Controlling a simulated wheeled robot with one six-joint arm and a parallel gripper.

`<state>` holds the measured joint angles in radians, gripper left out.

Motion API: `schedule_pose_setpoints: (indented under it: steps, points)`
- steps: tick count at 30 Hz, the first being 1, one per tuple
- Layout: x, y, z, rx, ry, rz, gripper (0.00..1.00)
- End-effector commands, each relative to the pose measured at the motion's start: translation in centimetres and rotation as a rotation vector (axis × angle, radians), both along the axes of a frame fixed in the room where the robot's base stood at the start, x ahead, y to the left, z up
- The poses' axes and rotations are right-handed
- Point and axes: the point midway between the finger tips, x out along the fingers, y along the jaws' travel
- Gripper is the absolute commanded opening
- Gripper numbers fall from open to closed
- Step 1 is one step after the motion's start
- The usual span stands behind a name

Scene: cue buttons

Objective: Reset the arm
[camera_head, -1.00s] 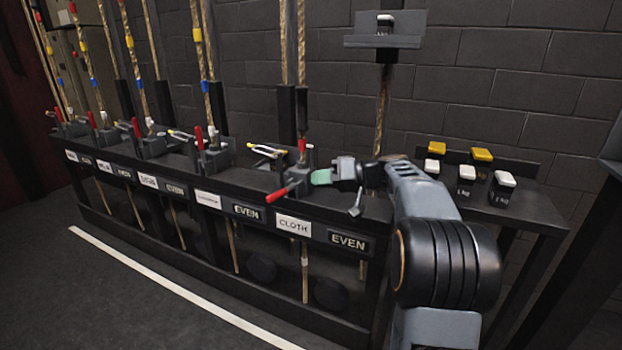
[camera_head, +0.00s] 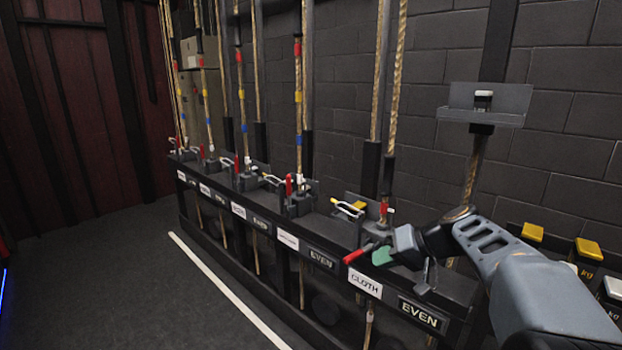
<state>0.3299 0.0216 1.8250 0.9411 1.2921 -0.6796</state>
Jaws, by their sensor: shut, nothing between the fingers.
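My arm reaches in from the lower right in the head view. My gripper (camera_head: 383,256) is at its end, with a green part at the tip, in front of the rail at the CLOTH label (camera_head: 366,281). It is shut, and I see nothing held in it. A red lever handle (camera_head: 357,253) sticks out just left of the gripper tip, pointing down and left. Whether the tip touches this handle I cannot tell. The base of that lever is partly hidden behind my gripper.
A long black rail (camera_head: 451,286) carries several rope locks with red handles and ropes. An EVEN label (camera_head: 421,313) is at its near end. A small shelf (camera_head: 484,107) hangs on the wall. Yellow-topped weights (camera_head: 588,249) stand at the right. Open floor (camera_head: 120,270) lies left.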

Motion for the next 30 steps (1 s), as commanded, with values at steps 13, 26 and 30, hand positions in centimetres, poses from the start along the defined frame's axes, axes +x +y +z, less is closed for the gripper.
schedule_pose_setpoints:
  steps: [13,26,30]
  points:
    - [-13.8,1.6,10.1,-0.559,0.196,-0.125,0.0]
    - [-17.7,0.2,12.2,-0.755,0.136,-0.179,0.0]
    - [-17.8,0.1,12.1,-0.761,0.135,-0.18,0.0]
